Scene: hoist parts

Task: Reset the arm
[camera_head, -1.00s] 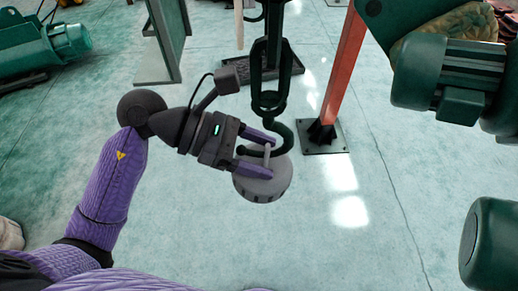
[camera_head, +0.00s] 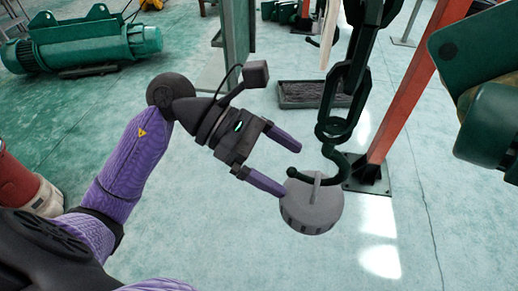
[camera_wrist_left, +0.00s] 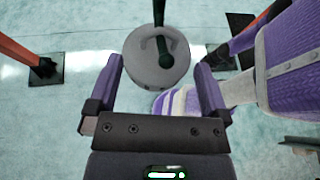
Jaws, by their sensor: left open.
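My left gripper (camera_head: 282,162) is open and empty, to the left of a grey round part (camera_head: 312,208) with a handle on top. The grey part hangs from a dark green hook (camera_head: 337,165) on a chain (camera_head: 347,85). In the left wrist view the grey part (camera_wrist_left: 155,68) is ahead of the open purple fingers (camera_wrist_left: 160,82), apart from them. The hook covers some of its top in that view. My right gripper is not clearly seen; a purple arm link shows at the right of the left wrist view.
An orange post (camera_head: 410,90) stands right of the hook. A dark tray (camera_head: 310,95) lies on the floor behind. A green motor (camera_head: 85,45) is at far left, and green machinery (camera_head: 490,110) at right. A red and white object (camera_head: 25,185) stands at left. The front floor is clear.

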